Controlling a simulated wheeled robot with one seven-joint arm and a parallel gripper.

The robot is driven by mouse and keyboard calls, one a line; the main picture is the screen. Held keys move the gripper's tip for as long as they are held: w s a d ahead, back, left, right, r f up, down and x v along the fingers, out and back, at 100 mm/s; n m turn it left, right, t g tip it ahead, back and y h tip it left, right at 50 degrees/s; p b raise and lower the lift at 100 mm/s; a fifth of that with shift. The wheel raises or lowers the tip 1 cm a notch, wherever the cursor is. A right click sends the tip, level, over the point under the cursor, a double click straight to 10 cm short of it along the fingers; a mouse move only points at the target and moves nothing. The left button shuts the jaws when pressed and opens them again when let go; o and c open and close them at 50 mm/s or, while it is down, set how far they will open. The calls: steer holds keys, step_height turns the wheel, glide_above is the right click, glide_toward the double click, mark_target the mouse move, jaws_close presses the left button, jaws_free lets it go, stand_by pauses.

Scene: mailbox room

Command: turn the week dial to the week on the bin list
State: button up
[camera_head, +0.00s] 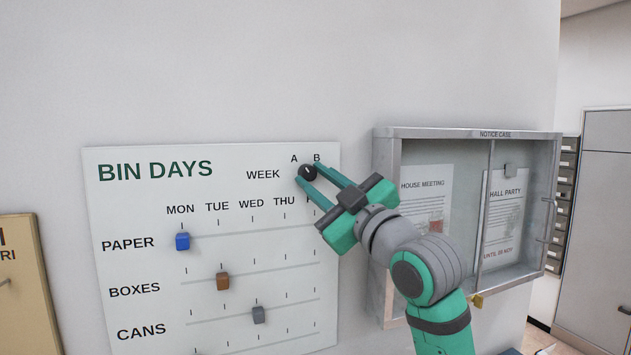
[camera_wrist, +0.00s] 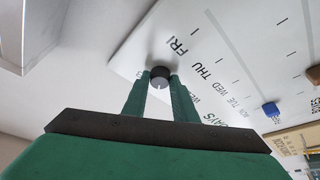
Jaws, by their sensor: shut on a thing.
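The week dial (camera_head: 307,172) is a small black round knob at the top right of the white BIN DAYS board (camera_head: 225,155), below the letters A and B. It has a light pointer mark, and in the head view this looks roughly upright; I cannot tell surely which letter it points to. My gripper (camera_head: 306,175) is shut on the dial, one finger on each side. In the wrist view the dial (camera_wrist: 160,76) sits between the green fingertips, with a pale mark on its face. The bin list is not identifiable in either view.
A glass-fronted notice case (camera_head: 490,134) with two sheets stands right of the board, close to my arm. Blue (camera_head: 182,241), brown (camera_head: 222,281) and grey (camera_head: 259,315) sliders sit on the board's rows. A tan board (camera_head: 22,290) is at the left edge.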

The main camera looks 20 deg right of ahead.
steer(key=shift+n+y, duration=0.3)
steer(key=shift+n, duration=0.3)
steer(key=o, duration=1)
steer(key=shift+o, duration=0.2)
steer(key=shift+s, duration=0.15)
steer(key=v, duration=1)
steer(key=shift+s, duration=0.3)
steer(key=shift+d, duration=0.2)
